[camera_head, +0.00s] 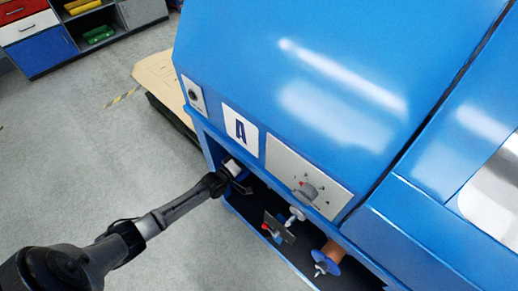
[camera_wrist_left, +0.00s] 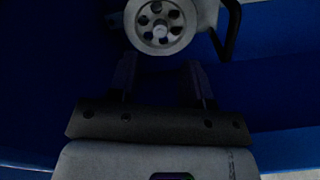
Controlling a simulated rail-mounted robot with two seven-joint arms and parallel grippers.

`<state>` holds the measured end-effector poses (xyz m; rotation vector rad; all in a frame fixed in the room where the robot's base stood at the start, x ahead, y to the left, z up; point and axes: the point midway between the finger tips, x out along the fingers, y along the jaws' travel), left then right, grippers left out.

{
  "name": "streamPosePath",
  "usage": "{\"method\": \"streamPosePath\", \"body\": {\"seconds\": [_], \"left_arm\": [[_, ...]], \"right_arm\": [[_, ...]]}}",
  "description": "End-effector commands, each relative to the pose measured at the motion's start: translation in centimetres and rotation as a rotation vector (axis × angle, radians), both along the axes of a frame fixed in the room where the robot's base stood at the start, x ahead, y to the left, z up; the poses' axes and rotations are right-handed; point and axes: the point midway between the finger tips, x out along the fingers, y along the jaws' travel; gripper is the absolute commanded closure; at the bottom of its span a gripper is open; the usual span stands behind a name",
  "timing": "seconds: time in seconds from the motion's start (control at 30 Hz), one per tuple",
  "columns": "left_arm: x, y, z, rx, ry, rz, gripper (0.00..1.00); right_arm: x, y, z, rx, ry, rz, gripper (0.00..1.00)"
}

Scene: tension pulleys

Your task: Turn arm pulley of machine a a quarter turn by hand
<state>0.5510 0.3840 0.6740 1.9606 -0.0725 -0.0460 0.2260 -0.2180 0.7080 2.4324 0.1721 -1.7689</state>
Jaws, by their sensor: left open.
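Machine A (camera_head: 300,75) is a blue cabinet with an "A" plate (camera_head: 240,130) and an open bay below its front panel. In the left wrist view a pale grey pulley wheel (camera_wrist_left: 160,42) with several round holes and a central hub shows at the top. My left gripper (camera_wrist_left: 160,64) is open, its two dark fingers apart and pointing at the wheel's lower rim. Nothing shows between the fingers; I cannot tell whether they touch the wheel. In the head view my left gripper (camera_head: 236,184) reaches into the bay's left end, hiding most of the pulley area.
A panel with a rotary knob (camera_head: 308,191) sits above the bay. Inside the bay are a dark plate with a red part (camera_head: 277,227) and a blue disc on an orange-brown cylinder (camera_head: 327,261). Floor at left is clear.

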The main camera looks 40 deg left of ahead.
Motion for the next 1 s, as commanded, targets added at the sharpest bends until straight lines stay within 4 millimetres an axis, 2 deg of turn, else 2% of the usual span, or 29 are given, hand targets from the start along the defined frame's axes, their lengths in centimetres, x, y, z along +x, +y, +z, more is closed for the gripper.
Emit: {"method": "streamPosePath", "body": {"seconds": [0.03, 0.2, 0.4, 0.6, 0.9, 1.0], "left_arm": [[1.1, -0.1, -0.2, 0.001, -0.003, 0.000, 0.55], [3.8, -0.3, -0.2, 0.002, -0.002, -0.001, 0.55], [5.9, -0.4, -0.2, 0.001, 0.000, -0.001, 0.55], [6.8, -0.5, 0.0, 0.002, 0.001, -0.001, 0.55], [6.9, -0.5, 0.0, 0.002, 0.001, -0.001, 0.55], [6.9, -0.5, 0.0, 0.002, 0.001, -0.001, 0.63]], "right_arm": [[0.0, 0.0, -0.7, 0.001, 0.000, -0.001, 0.57], [0.0, 0.1, -1.6, 0.005, 0.000, -0.004, 0.57], [0.0, 0.2, -2.3, 0.008, 0.000, -0.006, 0.57], [0.0, 0.2, -2.6, 0.008, 0.000, -0.006, 0.57], [0.0, 0.1, -2.6, 0.004, 0.001, -0.002, 0.57], [0.0, 0.0, -2.6, 0.000, 0.000, 0.000, 0.57]]}}
